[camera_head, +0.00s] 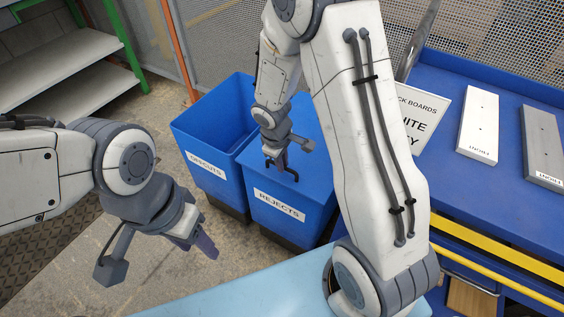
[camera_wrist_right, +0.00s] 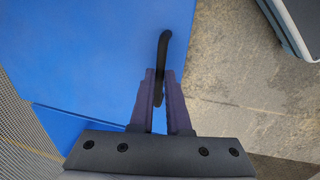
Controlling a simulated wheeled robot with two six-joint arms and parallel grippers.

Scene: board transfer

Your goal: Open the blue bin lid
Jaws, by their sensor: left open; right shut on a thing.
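The blue bin labelled REJECTS (camera_head: 290,214) stands on the floor in the middle of the head view. Its blue lid (camera_head: 312,165) lies shut over its top, partly hidden by my right arm. My right gripper (camera_head: 281,170) is at the lid's near edge. In the right wrist view its fingers (camera_wrist_right: 161,92) are shut on a black curved handle (camera_wrist_right: 164,45) on the lid. My left gripper (camera_head: 197,244) is open and empty in front of the bins, pointing down over the floor.
An open blue bin labelled OFFCUTS (camera_head: 207,163) stands left of the REJECTS bin. A blue table (camera_head: 508,190) with a white board (camera_head: 478,122) and a grey board (camera_head: 541,145) is at right. A light blue surface (camera_head: 255,293) lies in front.

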